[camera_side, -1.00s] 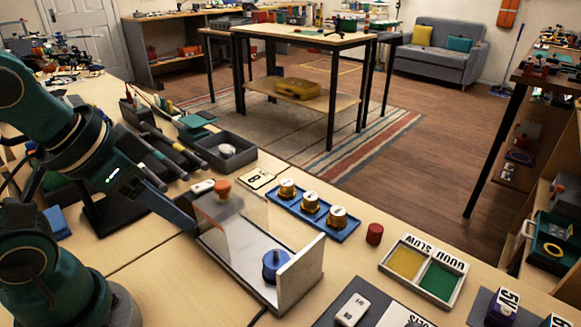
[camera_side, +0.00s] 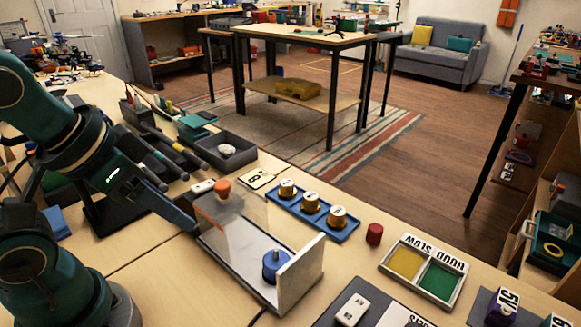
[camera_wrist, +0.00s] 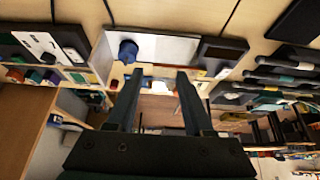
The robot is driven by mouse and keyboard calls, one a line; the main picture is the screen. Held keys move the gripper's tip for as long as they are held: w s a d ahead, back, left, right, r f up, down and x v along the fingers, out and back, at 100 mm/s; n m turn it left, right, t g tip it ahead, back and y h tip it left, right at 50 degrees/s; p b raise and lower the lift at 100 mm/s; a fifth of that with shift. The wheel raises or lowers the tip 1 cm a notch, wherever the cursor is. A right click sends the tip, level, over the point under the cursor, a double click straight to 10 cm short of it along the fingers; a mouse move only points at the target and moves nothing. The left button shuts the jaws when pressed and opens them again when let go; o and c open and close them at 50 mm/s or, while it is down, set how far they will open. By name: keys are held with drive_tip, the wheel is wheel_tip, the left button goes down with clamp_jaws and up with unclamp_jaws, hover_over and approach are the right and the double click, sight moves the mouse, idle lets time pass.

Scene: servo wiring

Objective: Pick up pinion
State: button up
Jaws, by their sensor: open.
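I cannot tell for sure which part is the pinion. Brass-coloured round pieces (camera_side: 310,203) with pale marked tops stand in a row on a blue tray (camera_side: 346,233). A blue knob-like part (camera_side: 275,264) stands on a pale fixture (camera_side: 232,262) with a clear panel, near its upright end plate. The blue part (camera_wrist: 128,50) also shows in the wrist view, beyond the left fingertip. My gripper (camera_wrist: 155,77) has its two dark fingers apart, with nothing between them. In the side view my gripper (camera_side: 188,222) is at the fixture's left end, and its fingertips are hard to make out.
An orange knob (camera_side: 222,188) is by the clear panel. A red cylinder (camera_side: 374,234) stands right of the blue tray. A two-colour sorting tray (camera_side: 447,293) is further right. A grey bin (camera_side: 240,160) and dark tools lie behind the gripper.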

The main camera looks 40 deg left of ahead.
drive_tip(key=shift+o, duration=1.1)
